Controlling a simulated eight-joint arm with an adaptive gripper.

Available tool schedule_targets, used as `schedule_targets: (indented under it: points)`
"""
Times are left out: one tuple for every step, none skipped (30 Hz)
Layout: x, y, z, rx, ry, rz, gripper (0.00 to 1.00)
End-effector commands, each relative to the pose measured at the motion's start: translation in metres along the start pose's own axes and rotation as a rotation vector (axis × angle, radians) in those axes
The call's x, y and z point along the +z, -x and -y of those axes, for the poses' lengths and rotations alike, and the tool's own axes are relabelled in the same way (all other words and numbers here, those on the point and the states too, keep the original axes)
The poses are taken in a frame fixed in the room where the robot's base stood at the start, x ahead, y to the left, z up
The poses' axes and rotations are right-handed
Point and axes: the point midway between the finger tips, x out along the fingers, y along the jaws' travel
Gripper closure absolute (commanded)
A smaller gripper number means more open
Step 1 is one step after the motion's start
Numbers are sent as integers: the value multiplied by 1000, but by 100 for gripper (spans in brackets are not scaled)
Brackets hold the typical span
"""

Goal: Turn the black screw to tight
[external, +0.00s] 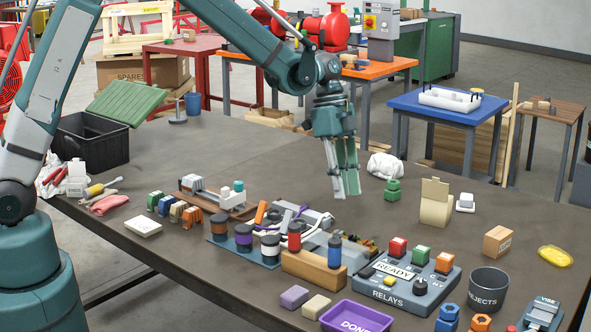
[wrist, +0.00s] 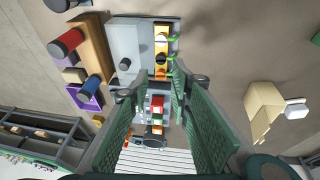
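My gripper (external: 345,193) hangs over the table, fingers pointing down, above and behind the cluttered middle. In the wrist view the two green fingers (wrist: 160,95) are apart with nothing held between them. A small dark round knob (wrist: 125,65) sits on a grey box (wrist: 124,40), left of the fingers; I cannot tell whether it is the black screw. A black-topped post (external: 270,245) stands on a blue base (external: 228,253) beside purple- and brown-topped posts. No tight marking can be read.
A wooden block (external: 312,272) holds red and blue cylinders. A READY relay box (external: 408,290), a purple DONE tray (external: 357,318) and a REJECTS bin (external: 487,292) stand near the front. A tan holder (external: 436,203) stands right of my gripper.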

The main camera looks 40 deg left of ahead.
Motion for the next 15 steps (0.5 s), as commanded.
schedule_targets:
  points:
    - [2,1,1,1,-27,-6,79]
    - [2,1,1,1,-46,-9,79]
    - [2,2,1,2,-70,-15,79]
    - [2,3,1,3,-88,-19,79]
    - [3,4,1,3,-107,-23,79]
    - [3,4,1,3,-132,-28,79]
    - [3,5,2,4,-150,-31,79]
    - [4,6,2,4,-168,-35,79]
    - [4,6,2,4,-191,-39,79]
    - [4,7,2,3,-208,-43,79]
    - [4,8,2,3,-224,-46,79]
    - [5,8,2,3,-244,-51,79]
    - [5,9,2,3,-257,-54,79]
    - [5,9,2,3,-271,-56,79]
    - [6,10,2,2,-285,-59,79]
